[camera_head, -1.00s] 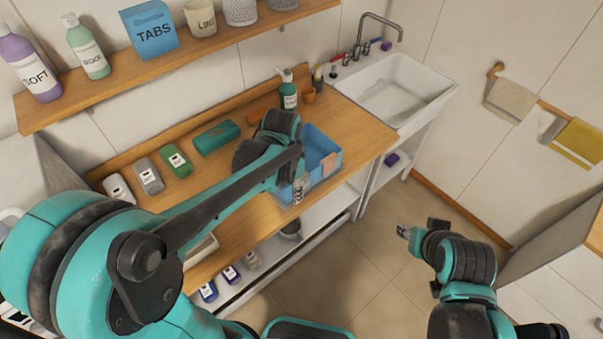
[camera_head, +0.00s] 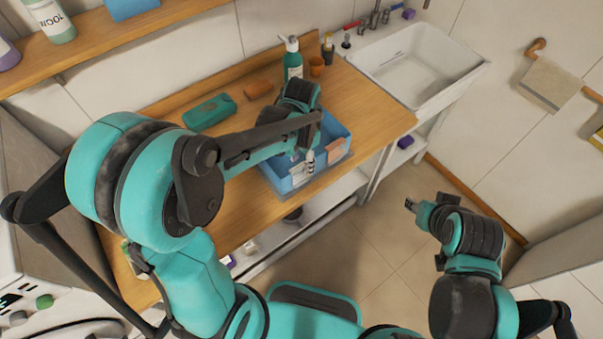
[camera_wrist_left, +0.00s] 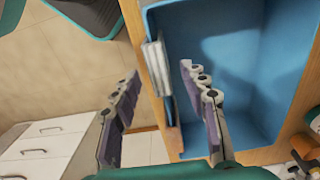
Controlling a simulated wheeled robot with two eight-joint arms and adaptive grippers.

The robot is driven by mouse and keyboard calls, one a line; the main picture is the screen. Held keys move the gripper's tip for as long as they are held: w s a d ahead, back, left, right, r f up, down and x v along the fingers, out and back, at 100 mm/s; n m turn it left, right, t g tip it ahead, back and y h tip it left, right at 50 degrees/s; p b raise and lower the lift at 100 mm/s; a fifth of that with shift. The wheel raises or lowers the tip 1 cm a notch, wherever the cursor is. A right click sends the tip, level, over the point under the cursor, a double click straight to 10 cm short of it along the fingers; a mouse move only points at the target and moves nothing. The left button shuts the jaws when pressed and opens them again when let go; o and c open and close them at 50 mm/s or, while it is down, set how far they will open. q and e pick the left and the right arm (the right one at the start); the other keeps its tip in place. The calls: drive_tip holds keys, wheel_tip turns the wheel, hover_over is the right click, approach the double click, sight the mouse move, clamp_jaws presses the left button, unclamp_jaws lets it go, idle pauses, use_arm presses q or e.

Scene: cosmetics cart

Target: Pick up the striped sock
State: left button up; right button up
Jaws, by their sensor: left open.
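The striped sock, pale with dark bands, hangs over the front rim of the blue bin (camera_head: 273,180) on the wooden counter. In the left wrist view the sock (camera_wrist_left: 156,68) lies on the rim, just beyond the gap between the fingers. My left gripper (camera_wrist_left: 162,112) is open and empty, its fingers on either side of the line of the bin's front wall. In the head view my left arm partly covers the bin and the fingers are hard to make out. My right gripper (camera_head: 411,206) hangs over the floor, away from the bin; its fingers are too small to judge.
A pink cloth (camera_head: 334,149) lies at the bin's front rim. A green pump bottle (camera_head: 292,62), an orange cup (camera_head: 317,66) and a teal case (camera_head: 209,111) stand behind the bin. The sink (camera_head: 420,65) is to the right. Open floor lies in front.

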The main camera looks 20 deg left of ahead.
sight(301, 174)
use_arm(q)
drive_tip(key=f+b, duration=0.1)
drive_tip(key=f, duration=0.5)
drive_tip(key=shift+s+a+f+b, duration=0.1)
drive_tip(key=shift+s+f+b, duration=0.1)
drive_tip(key=shift+b, duration=0.2)
clamp_jaws()
